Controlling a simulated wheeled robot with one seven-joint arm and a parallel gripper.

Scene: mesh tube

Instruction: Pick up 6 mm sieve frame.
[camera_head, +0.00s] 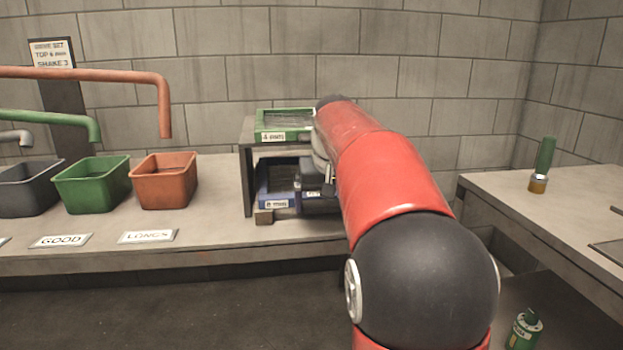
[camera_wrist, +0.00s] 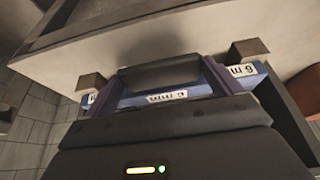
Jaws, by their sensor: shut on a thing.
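The blue 6 mm sieve frame (camera_head: 276,204) sits on the lower level of a stand on the bench, below a green frame. Its right part is hidden behind my gripper and red arm. In the wrist view its blue front (camera_wrist: 204,91) shows close up, with white labels that read 6 mm. My gripper (camera_head: 307,192) is at the front of the blue frame and shut on it. A dark bar (camera_wrist: 160,72) crosses the front in the wrist view. The exact contact of the fingertips is hard to see.
A green sieve frame (camera_head: 286,124) labelled 4 lies on top of the stand (camera_head: 247,180). Green (camera_head: 92,186) and orange (camera_head: 164,182) bins stand left on the bench. A side table (camera_head: 580,195) at right holds a green-handled tool (camera_head: 544,165). A green bottle (camera_head: 524,330) stands low at right.

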